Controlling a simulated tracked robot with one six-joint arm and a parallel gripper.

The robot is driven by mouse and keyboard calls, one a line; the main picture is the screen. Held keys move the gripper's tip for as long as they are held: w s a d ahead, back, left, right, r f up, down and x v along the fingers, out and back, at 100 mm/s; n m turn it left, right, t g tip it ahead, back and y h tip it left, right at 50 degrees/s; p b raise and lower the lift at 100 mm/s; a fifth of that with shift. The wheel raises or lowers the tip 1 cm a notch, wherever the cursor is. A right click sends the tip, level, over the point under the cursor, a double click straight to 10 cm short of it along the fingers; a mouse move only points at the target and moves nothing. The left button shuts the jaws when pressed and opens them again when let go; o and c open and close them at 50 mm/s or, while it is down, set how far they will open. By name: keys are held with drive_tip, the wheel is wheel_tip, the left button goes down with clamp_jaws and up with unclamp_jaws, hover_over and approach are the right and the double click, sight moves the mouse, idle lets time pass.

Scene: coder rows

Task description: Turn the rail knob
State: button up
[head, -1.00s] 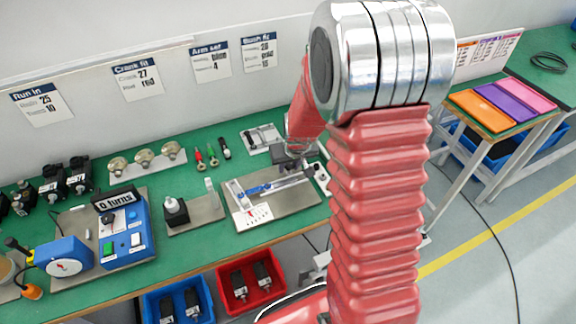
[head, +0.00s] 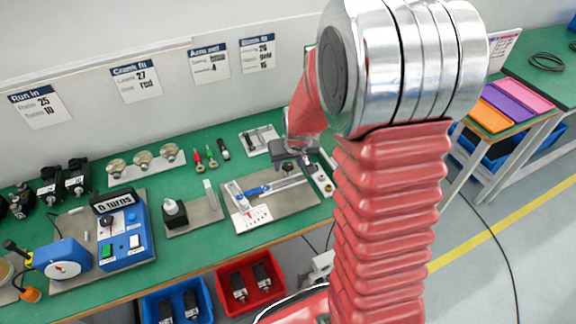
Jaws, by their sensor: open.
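A metal plate fixture (head: 290,207) lies on the green bench, left of my red arm. On it is a rail with a blue slider (head: 253,191) and a white scale card (head: 254,217). A small dark knob (head: 288,169) shows near the upper right part of the rail, just below my gripper; I cannot be sure it is the rail knob. My gripper (head: 291,166) is dark grey, points down and is open over the upper part of the fixture. Whether its fingers touch the knob cannot be told.
A red bin (head: 250,284) and a blue bin (head: 178,303) sit below the front edge.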

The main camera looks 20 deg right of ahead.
drive_tip(key=v, duration=1)
drive_tip(key=shift+r, duration=0.15)
drive_tip(key=shift+s, duration=0.1)
drive_tip(key=s+a+r, duration=0.3)
drive_tip(key=s+r, duration=0.1)
drive_tip(key=s, duration=0.2)
drive_tip(key=s+a+r+n, duration=0.1)
drive_tip(key=s+a+r, duration=0.3)
drive_tip(key=s, duration=0.3)
drive_tip(key=s+a+r+t, duration=0.1)
drive_tip(key=s+a+r, duration=0.2)
drive_tip(key=s, duration=0.3)
drive_tip(key=shift+s+a+r+n+y, duration=0.2)
drive_tip(key=shift+a+r+n+y, duration=0.15)
drive_tip(key=shift+r, duration=0.25)
drive_tip(key=shift+d, duration=0.15)
idle(1.2)
